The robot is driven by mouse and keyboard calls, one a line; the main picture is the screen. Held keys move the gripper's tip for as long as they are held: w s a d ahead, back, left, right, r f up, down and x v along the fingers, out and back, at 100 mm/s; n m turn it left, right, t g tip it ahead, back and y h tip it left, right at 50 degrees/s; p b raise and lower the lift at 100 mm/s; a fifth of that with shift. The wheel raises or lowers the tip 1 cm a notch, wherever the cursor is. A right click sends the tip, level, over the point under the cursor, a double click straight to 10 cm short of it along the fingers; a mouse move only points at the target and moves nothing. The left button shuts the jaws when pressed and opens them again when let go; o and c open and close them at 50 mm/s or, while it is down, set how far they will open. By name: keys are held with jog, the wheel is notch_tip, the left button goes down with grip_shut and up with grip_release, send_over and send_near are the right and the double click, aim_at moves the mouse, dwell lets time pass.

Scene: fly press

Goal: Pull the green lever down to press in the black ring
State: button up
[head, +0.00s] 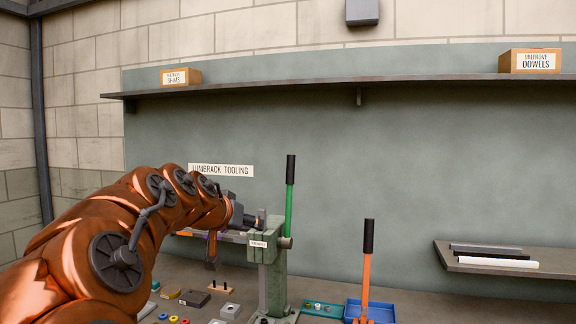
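The green lever (290,208) stands upright on the right side of the grey-green press (266,243), with a black grip at its top. My orange arm reaches in from the lower left. My gripper (256,218) is at its end, left of the lever and close to the top of the press; it is small and dark here, and its fingers cannot be made out. No contact between it and the lever shows. I cannot make out the black ring; the foot of the press is cut off by the bottom edge.
An orange lever (367,267) with a black grip stands to the right by a blue tray (382,312). A teal tray (322,309) lies beside it. Small coloured rings (174,319) and blocks lie left of the press. A hammer-like tool (211,250) hangs behind.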

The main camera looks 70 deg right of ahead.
jog(key=s+d+r+m+g+h, duration=0.1)
jog(key=d+r+m+g+h, duration=0.15)
jog(key=d+r, duration=0.65)
jog(key=h, duration=0.3)
send_near(289, 162)
jog(key=d, duration=0.3)
jog(key=shift+t, duration=0.25)
jog(key=shift+s+d+r+p, duration=0.15)
jog(key=shift+d+p, duration=0.35)
jog(key=shift+d, duration=0.85)
jog(key=shift+s+d+p, duration=0.25)
jog(key=shift+d+p, duration=0.3)
jog(key=shift+d, duration=0.8)
jog(key=shift+s+d+r+p, duration=0.1)
jog(key=shift+s+d+p, duration=0.3)
jog(key=shift+d, duration=0.95)
jog(key=shift+w+f, duration=0.1)
jog(key=shift+w, duration=0.05)
grip_shut()
